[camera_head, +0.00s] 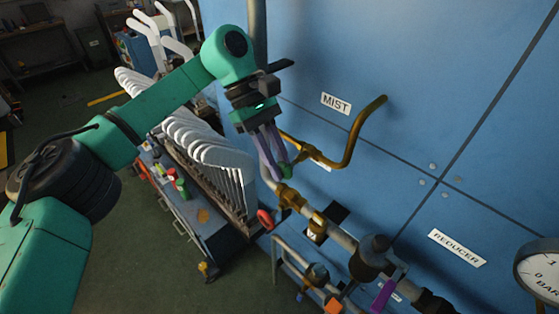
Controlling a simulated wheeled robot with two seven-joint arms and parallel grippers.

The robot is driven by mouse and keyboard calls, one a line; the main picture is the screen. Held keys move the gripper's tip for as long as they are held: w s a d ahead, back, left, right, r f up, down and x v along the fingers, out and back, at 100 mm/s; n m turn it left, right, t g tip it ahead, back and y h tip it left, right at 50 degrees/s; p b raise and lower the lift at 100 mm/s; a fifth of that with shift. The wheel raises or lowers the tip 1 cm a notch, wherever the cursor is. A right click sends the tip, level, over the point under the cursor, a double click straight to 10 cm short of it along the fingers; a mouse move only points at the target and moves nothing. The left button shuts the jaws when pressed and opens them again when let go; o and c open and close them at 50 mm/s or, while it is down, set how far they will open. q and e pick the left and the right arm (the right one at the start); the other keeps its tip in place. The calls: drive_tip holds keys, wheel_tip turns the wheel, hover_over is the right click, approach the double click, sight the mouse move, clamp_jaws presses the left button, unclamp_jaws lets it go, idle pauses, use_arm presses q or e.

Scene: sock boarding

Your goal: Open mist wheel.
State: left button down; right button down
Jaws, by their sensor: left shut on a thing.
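The white MIST label (336,103) is on the blue wall panel, above a bent brass pipe (352,142). My right gripper is out of view.
A cart (218,235) with a row of white sock boards (210,145) stands left of the panel. Below right are a dark regulator (375,252), a purple handle (383,296), the REDUCER label (457,248) and a pressure gauge (540,272). Open floor lies lower left.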

use_arm(q)
drive_tip(key=shift+f, duration=0.3)
drive_tip(key=c, duration=0.8)
unclamp_jaws()
drive_tip(key=shift+w+r, duration=0.1)
drive_tip(key=shift+r, duration=0.1)
drive_tip(key=p+v, duration=0.6)
drive_tip(key=v, duration=0.6)
drive_tip(key=shift+w+a, duration=0.1)
drive_tip(key=shift+a, duration=0.05)
drive_tip(key=shift+w+f, duration=0.1)
drive_tip(key=shift+f, duration=0.1)
